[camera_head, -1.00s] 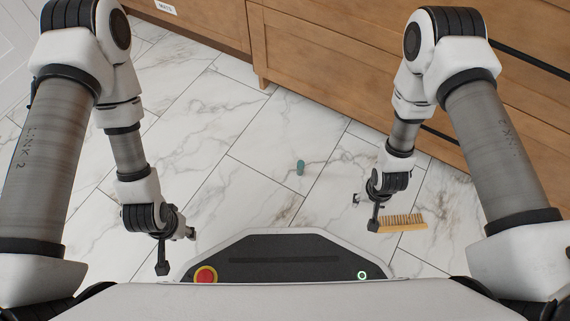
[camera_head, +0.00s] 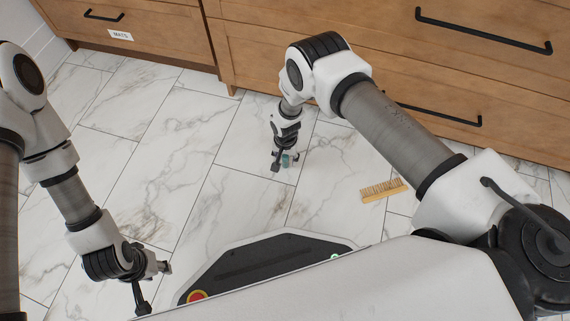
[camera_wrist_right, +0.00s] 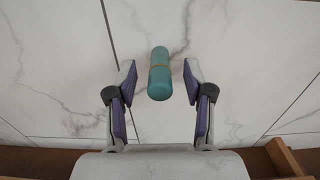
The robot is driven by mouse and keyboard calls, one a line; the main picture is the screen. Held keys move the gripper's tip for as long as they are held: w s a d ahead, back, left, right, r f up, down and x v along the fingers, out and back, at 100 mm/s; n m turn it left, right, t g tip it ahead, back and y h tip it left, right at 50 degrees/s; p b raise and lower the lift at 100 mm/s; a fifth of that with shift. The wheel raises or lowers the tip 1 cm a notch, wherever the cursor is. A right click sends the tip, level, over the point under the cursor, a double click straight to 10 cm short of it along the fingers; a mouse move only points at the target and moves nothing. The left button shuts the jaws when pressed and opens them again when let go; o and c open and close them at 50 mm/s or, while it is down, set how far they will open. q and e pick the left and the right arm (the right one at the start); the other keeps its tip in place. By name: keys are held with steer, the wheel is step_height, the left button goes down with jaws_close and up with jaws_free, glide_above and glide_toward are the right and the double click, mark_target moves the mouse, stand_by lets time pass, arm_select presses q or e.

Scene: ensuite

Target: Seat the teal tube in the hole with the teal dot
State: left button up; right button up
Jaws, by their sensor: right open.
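The teal tube (camera_head: 289,158) lies on the marble floor. In the right wrist view the tube (camera_wrist_right: 160,75) has a tan band around its middle and lies lengthwise between the fingertips, with a gap on either side. My right gripper (camera_head: 283,162) is open with its fingers astride the tube; both fingers show in the right wrist view (camera_wrist_right: 160,84). My left gripper (camera_head: 155,283) is at the lower left in the head view, with its fingers apart and nothing visible between them. The hole with the teal dot is not in view.
Wooden drawer fronts (camera_head: 290,28) with black handles stand along the back, one bearing a label "MATS" (camera_head: 120,35). The floor left of the tube is clear.

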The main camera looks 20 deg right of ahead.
steer(key=shift+r, duration=0.2)
jaws_close()
